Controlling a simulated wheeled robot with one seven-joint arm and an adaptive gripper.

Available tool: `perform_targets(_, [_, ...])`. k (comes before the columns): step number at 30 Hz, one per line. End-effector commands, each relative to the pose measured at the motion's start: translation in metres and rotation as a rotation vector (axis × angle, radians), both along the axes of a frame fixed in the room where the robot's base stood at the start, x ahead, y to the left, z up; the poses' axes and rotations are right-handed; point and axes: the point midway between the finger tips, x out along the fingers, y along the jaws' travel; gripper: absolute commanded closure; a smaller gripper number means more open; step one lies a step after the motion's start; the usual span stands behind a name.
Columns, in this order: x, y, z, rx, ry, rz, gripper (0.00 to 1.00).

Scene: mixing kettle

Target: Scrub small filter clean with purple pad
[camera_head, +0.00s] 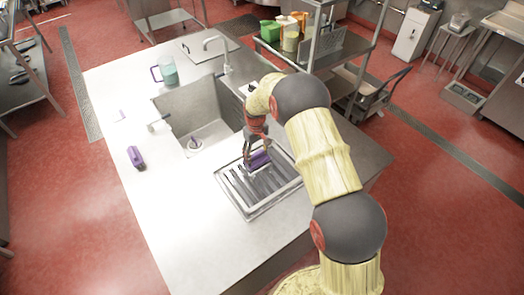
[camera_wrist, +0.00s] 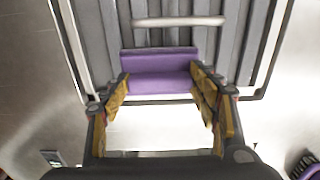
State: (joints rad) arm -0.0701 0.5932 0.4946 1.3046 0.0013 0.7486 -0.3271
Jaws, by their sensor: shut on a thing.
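The small filter (camera_head: 264,190) is a metal frame with parallel slats, lying flat on the white counter right of the sink. It fills the top of the wrist view (camera_wrist: 95,42), with a pale bar handle across it. My gripper (camera_head: 256,154) is over the filter's far part, pointing down. It is shut on the purple pad (camera_wrist: 160,84), whose ends sit between the two yellowish fingers. The pad is over the filter's edge area in the wrist view; I cannot tell whether it touches the slats.
A purple object (camera_head: 136,157) lies on the left of the counter (camera_head: 185,235). The sink (camera_head: 203,137) with its faucet (camera_head: 219,47) is beyond the filter. A jug (camera_head: 165,71) stands at the back left. A metal shelf (camera_head: 310,45) with containers stands behind. The front counter is clear.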

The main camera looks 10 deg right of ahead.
Motion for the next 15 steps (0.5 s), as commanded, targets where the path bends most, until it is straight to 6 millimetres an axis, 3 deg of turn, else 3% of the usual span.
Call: perform_targets(15, [-0.015,0.038,0.001,0.000,-0.001,0.002,0.60])
